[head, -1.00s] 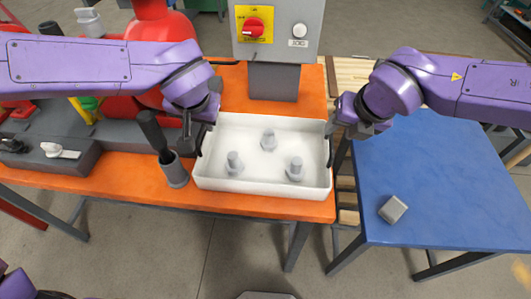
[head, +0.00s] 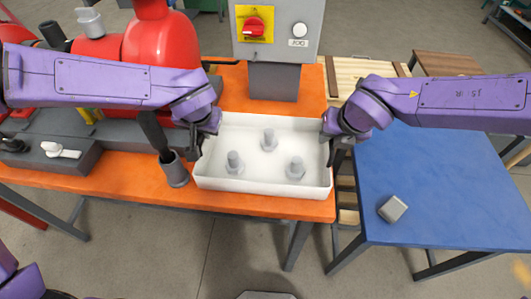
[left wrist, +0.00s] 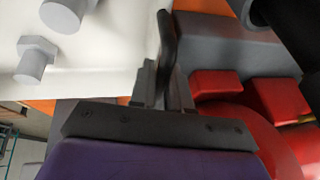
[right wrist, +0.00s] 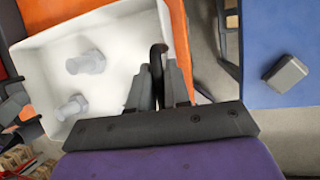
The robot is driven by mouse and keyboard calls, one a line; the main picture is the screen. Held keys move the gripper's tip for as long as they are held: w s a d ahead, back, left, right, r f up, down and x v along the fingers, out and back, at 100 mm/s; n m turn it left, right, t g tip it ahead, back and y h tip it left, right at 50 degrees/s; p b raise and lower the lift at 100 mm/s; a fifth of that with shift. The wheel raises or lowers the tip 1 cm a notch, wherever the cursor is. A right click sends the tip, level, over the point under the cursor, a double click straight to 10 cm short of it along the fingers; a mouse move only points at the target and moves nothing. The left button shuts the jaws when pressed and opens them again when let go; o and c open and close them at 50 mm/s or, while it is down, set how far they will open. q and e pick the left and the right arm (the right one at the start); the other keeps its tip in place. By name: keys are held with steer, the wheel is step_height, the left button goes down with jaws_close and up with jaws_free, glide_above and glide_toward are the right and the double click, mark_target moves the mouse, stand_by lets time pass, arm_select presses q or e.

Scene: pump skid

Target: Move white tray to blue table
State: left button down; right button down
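The fingertips are partly hidden in the head view. The blue table (head: 440,190) stands to the right, with a grey block (head: 392,209) near its front left.
The orange table (head: 110,178) carries a grey cup (head: 174,172) with a dark-handled tool close to the tray's left end. A grey control box (head: 276,30) on a post stands behind the tray. A gap separates the tables. Most of the blue table top is clear.

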arm_select(q)
steer(key=shift+r, duration=0.15)
arm_select(e)
steer(key=shift+r, duration=0.15)
